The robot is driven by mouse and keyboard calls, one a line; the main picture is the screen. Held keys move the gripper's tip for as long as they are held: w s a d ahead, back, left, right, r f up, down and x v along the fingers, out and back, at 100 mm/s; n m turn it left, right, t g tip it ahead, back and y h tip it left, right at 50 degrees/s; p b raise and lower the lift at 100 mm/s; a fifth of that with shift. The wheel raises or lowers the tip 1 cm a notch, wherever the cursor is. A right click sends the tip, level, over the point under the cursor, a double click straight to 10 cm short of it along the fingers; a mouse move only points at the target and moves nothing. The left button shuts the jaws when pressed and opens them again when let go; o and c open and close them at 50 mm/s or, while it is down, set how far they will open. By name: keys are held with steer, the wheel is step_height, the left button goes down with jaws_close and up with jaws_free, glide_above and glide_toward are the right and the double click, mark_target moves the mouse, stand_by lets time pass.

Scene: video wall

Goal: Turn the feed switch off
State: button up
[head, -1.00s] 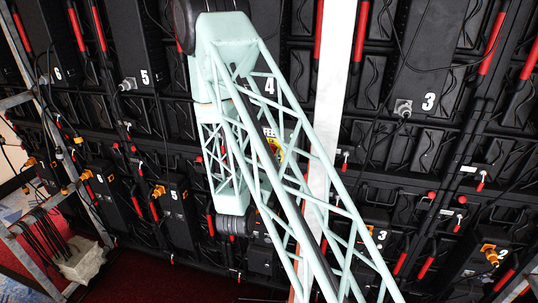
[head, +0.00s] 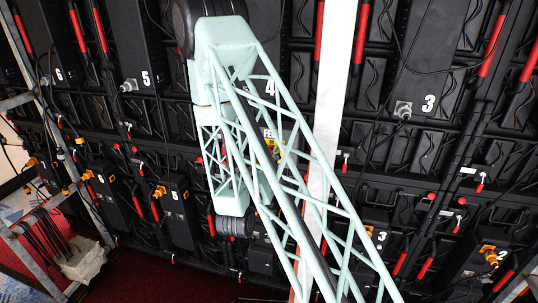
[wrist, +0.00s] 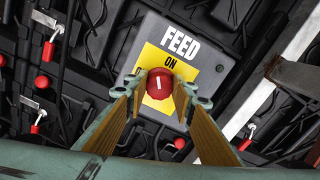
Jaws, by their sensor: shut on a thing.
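The feed switch is a red round knob (wrist: 159,83) with a white pointer line, on a yellow plate (wrist: 150,62) fixed to a grey box (wrist: 205,62) lettered FEED. ON is printed above the knob; the lettering at its left is mostly covered by a finger. The pointer stands near upright in the wrist view, roughly toward ON. My gripper (wrist: 158,88) is shut on the knob, one finger on each side. In the head view the grey box (head: 268,132) shows only partly behind my lattice arm; the gripper cannot be made out there.
Black video wall panels (head: 420,60) with cables and red handles surround the switch. A pale upright post (head: 337,75) stands just right of it. A grey metal frame (head: 50,125) with hanging cables stands at the left. Red floor (head: 130,285) shows below.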

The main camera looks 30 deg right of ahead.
steer(key=shift+w+a+f+n+p, duration=0.1)
steer(key=shift+n+p, duration=2.2)
steer(key=shift+n, duration=3.2)
steer(key=o, duration=0.8)
steer(key=shift+o, duration=0.2)
steer(key=v, duration=0.7)
steer(key=shift+a, duration=0.15)
